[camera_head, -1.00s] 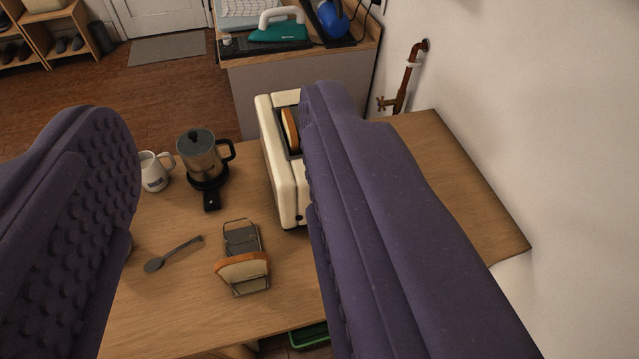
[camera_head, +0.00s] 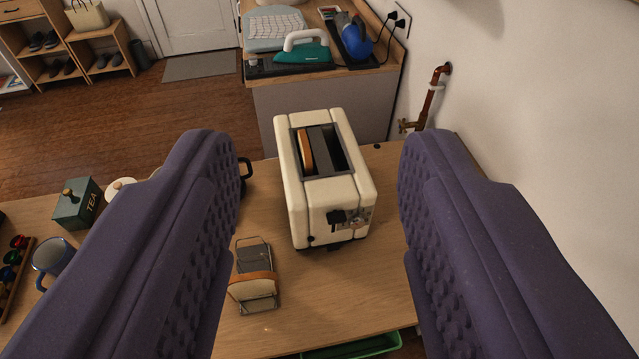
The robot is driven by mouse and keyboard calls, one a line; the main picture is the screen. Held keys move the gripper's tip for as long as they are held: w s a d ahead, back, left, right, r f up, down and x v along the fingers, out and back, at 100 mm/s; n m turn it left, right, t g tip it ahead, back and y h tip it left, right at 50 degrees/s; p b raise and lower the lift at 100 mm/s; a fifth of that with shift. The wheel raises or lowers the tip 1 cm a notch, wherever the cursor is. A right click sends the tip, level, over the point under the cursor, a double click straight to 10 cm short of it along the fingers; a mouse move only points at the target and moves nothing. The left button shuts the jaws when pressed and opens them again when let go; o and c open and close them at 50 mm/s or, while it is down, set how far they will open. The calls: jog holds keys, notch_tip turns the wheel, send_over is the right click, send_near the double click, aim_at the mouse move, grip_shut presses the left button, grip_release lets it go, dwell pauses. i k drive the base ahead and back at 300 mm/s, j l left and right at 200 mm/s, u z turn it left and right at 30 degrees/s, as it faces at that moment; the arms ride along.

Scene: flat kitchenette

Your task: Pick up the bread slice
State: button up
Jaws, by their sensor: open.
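A bread slice (camera_head: 306,153) stands in the left part of the slot of the cream toaster (camera_head: 294,200), with its brown crust edge showing at the top. A second bread slice (camera_head: 254,287) leans in a wire toast rack (camera_head: 252,249) on the wooden table, left of and nearer than the toaster. My gripper (camera_head: 318,180) is open and empty. Its two purple padded fingers stand wide apart, with the toaster showing between them. The lower part of the slice in the toaster is hidden in the slot.
The wooden table (camera_head: 370,285) is clear right of the rack. A green tray (camera_head: 365,347) sits below its front edge. At left are a green tea tin (camera_head: 78,205) and a blue mug (camera_head: 52,258). A counter behind holds a teal iron (camera_head: 300,50). A copper pipe (camera_head: 430,98) runs up the right wall.

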aim_at(262, 282)
jog(key=u, duration=0.4)
jog(key=i+l+z, duration=0.25)
jog(key=i, duration=0.15)
jog(key=i+l+z, duration=0.2)
jog(key=i, duration=0.25)
